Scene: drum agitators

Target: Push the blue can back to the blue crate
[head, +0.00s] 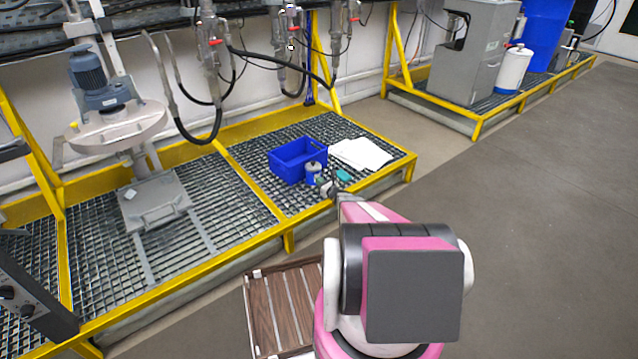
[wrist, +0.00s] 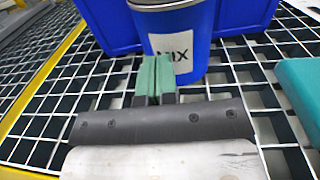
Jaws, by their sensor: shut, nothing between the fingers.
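The blue can (head: 313,172) stands upright on the grating, in front of the blue crate (head: 287,168) at its near right corner. In the wrist view the can (wrist: 198,50) has a white label with black letters, and the crate (wrist: 103,38) is right behind it; whether they touch I cannot tell. My gripper (head: 324,186) is low over the grating at the near side of the can. Its green fingertips (wrist: 154,80) are shut with nothing between them. They point at the can's lower side, very close to it; contact is not clear.
A teal object (head: 343,175) lies right of my gripper and shows at the wrist view's right edge (wrist: 303,90). White sheets (head: 361,154) lie behind it. A yellow frame edge (head: 365,180) borders the grating. A wooden slatted crate (head: 283,308) stands on the floor below.

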